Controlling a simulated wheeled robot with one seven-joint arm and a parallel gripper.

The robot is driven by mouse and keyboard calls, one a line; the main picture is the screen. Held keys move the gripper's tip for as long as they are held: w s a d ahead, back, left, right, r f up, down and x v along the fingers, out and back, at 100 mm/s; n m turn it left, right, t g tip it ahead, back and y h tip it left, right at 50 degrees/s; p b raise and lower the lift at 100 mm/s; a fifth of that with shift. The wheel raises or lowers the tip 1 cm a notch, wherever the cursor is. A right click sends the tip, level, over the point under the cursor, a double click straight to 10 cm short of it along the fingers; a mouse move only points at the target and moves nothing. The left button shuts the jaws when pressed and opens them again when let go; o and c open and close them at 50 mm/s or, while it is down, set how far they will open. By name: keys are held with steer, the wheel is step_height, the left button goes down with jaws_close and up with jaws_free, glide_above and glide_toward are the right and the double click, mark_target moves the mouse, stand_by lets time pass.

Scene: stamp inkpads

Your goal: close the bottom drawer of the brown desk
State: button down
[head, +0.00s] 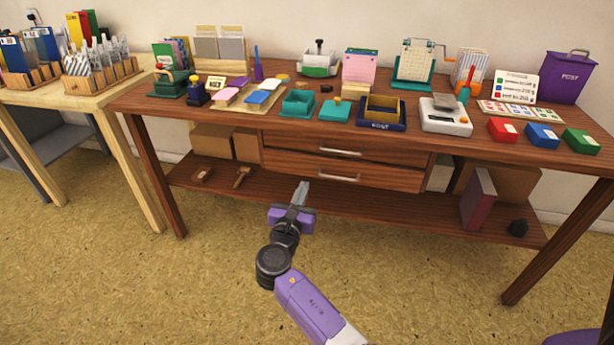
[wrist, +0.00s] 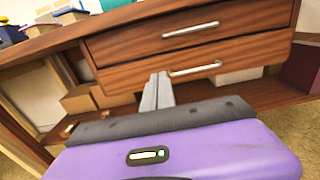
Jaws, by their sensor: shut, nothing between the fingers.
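The brown desk (head: 200,110) has two stacked drawers under its top. The bottom drawer (head: 300,166) has a silver bar handle (head: 338,177) and also shows in the wrist view (wrist: 125,76). Its front looks nearly in line with the top drawer (head: 295,145); I cannot tell whether a small gap is left. My gripper (head: 301,188) is shut and empty, in front of and just below the bottom drawer's front, left of its handle. In the wrist view the fingertips (wrist: 158,78) overlap the drawer's lower edge; contact cannot be told.
The desktop holds inkpads, stamps, a scale (head: 445,118) and a purple bin (head: 567,76). The lower shelf (head: 400,208) carries boxes, a wooden stamp (head: 242,177) and a dark red binder (head: 478,198). A pale table (head: 110,95) stands left. The floor in front is clear.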

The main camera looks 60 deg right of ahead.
steer(key=s+d+g+p, duration=0.15)
steer(key=s+p, duration=0.25)
steer(key=s, duration=0.8)
steer(key=t+b, duration=0.2)
steer(key=b, duration=0.2)
glide_toward(351, 162)
steer(key=shift+g, duration=0.25)
steer(key=x, duration=0.5)
steer(key=shift+w+d+f, duration=0.1)
steer(key=shift+w+d, duration=0.2)
steer(key=shift+w, duration=0.05)
steer(key=shift+w+d, duration=0.15)
steer(key=shift+d, duration=0.3)
steer(key=shift+x, duration=1)
